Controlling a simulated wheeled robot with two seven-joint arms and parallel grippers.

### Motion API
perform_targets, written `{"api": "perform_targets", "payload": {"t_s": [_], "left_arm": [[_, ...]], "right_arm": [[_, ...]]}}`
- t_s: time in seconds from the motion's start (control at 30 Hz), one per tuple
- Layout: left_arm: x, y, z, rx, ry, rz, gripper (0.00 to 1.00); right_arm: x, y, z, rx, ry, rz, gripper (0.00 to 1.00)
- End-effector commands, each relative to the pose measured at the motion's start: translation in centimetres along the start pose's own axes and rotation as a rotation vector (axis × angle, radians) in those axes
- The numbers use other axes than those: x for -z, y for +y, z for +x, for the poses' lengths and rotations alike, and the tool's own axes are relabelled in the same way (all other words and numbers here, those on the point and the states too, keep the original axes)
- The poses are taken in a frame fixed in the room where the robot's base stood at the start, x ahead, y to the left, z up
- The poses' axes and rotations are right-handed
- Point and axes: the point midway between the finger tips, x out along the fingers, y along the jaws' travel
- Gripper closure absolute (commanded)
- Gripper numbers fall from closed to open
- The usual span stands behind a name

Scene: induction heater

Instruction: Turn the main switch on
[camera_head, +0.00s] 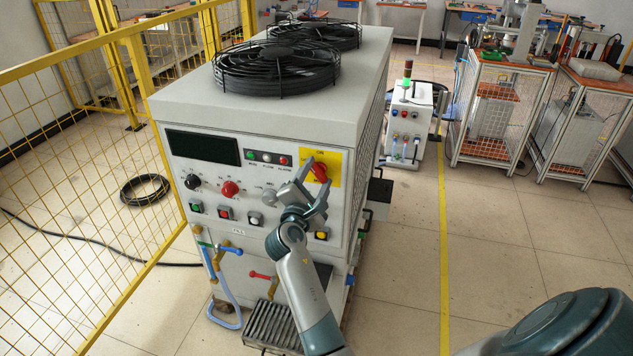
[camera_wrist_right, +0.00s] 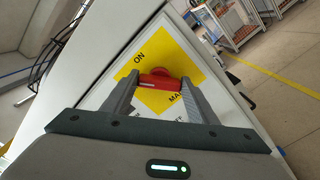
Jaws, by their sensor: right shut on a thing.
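The main switch (camera_head: 319,171) is a red rotary handle on a yellow plate (camera_head: 333,160) at the upper right of the machine's front panel. In the right wrist view the red handle (camera_wrist_right: 161,80) lies between my two fingers, with "ON" printed on the yellow plate (camera_wrist_right: 150,52) beyond it. My right gripper (camera_head: 315,180) is at the switch and shut on the red handle. It also shows in the right wrist view (camera_wrist_right: 158,84). Part of the plate's lettering is hidden by the handle and fingers. My left gripper is not in view.
The white machine (camera_head: 200,105) carries black fans (camera_head: 277,68) on top. Its panel has a dark display (camera_head: 203,147), a red knob (camera_head: 229,188) and several buttons near my right arm. A yellow mesh fence (camera_head: 80,190) stands left. The floor at right (camera_head: 500,240) is open.

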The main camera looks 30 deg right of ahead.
Motion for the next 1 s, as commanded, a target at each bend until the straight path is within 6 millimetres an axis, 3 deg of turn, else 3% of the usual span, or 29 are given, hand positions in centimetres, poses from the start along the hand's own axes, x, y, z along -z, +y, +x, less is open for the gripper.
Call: {"api": "perform_targets", "payload": {"t_s": [0.3,0.73,0.77,0.8,0.83,1.0], "left_arm": [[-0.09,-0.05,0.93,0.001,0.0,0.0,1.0],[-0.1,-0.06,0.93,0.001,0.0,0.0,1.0],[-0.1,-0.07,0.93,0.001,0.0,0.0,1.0],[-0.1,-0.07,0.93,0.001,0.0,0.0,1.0],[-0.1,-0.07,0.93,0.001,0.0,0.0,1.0],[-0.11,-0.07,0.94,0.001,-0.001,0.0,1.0]], "right_arm": [[-0.06,-0.03,0.06,0.0,-0.001,0.114,0.69],[-0.1,0.04,0.06,-0.001,-0.001,0.125,0.69],[-0.1,0.04,0.06,-0.001,-0.001,0.124,0.42],[-0.1,0.03,0.05,-0.001,-0.001,0.124,0.33],[-0.09,0.03,0.05,-0.001,-0.001,0.124,0.28],[-0.06,-0.01,0.03,0.0,-0.001,0.124,0.28]]}}
